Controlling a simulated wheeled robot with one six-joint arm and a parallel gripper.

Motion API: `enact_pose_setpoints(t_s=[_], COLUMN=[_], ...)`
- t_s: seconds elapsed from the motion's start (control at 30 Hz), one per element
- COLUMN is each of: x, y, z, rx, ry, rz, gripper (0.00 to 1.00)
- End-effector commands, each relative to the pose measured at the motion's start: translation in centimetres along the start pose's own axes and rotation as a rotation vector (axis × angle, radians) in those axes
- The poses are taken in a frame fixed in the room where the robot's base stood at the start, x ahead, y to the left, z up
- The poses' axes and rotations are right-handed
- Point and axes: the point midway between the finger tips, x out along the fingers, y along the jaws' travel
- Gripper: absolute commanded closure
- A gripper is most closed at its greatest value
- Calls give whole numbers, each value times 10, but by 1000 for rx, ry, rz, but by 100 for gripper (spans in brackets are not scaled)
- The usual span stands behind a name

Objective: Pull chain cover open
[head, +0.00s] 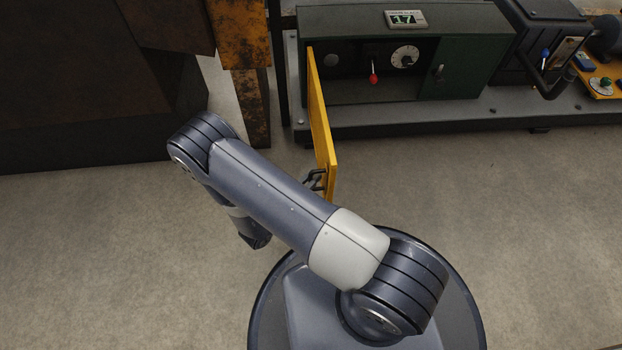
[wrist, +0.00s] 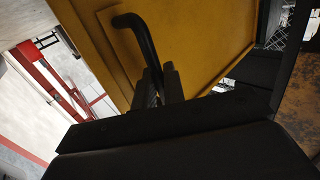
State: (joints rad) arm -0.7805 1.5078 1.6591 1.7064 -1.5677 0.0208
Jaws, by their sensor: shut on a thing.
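The yellow chain cover (head: 321,125) is a hinged panel on the left of the dark green machine housing (head: 465,62). In the head view it stands swung out from the front, seen nearly edge-on. In the wrist view its yellow face (wrist: 205,45) fills the upper middle, with a black bar handle (wrist: 138,30) on it. My gripper (wrist: 160,85) is shut on the handle at its lower part. In the head view my gripper (head: 314,181) shows only partly beside the cover's near end, with my arm in front of it.
The opened bay shows a red-tipped lever (head: 373,77) and a round dial (head: 405,56). A rusty orange post (head: 240,35) stands left of the cover, close to my arm. A black bent bar (head: 545,85) sticks out at the right. The floor (head: 480,190) in front is clear.

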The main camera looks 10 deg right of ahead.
Motion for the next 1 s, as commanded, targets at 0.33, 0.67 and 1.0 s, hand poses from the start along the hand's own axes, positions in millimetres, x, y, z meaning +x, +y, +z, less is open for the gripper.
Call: enact_pose_setpoints(t_s=[0.33,0.67,1.0], x=[0,0,-1], y=[-2,-2,-2], z=[0,0,0], rx=[0,2,2], ry=[-1,-1,0], rz=[-2,-3,-2], gripper=[100,79,72])
